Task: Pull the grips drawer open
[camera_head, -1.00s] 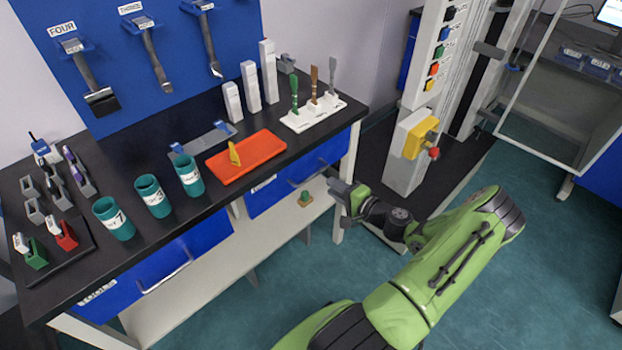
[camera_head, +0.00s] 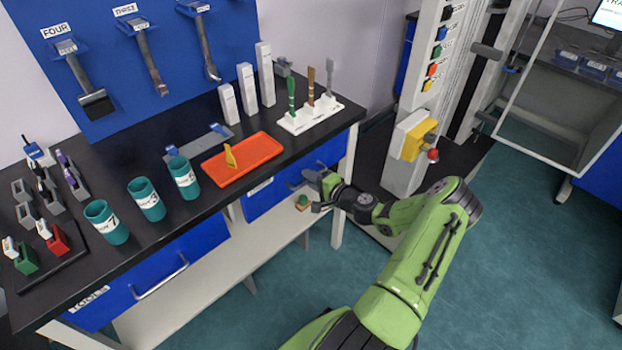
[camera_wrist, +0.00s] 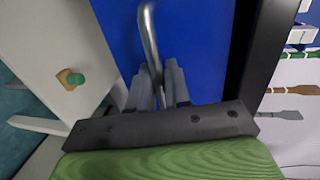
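The grips drawer (camera_head: 265,199) is the right blue drawer under the black worktop; its label is mostly hidden. Its front looks flush with the bench. In the wrist view the blue drawer front (camera_wrist: 187,28) fills the middle, with its curved metal handle (camera_wrist: 150,35) running down to my fingers. My gripper (camera_head: 312,190) is at the right part of the handle. In the wrist view my gripper (camera_wrist: 160,84) has one finger on each side of the bar, close to it. I cannot tell whether the fingers press on it.
The left drawer (camera_head: 115,290), marked TOOLS, is shut. Cups, an orange tray (camera_head: 243,160) and a white brush holder (camera_head: 312,115) stand on the worktop. The floor in front is clear.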

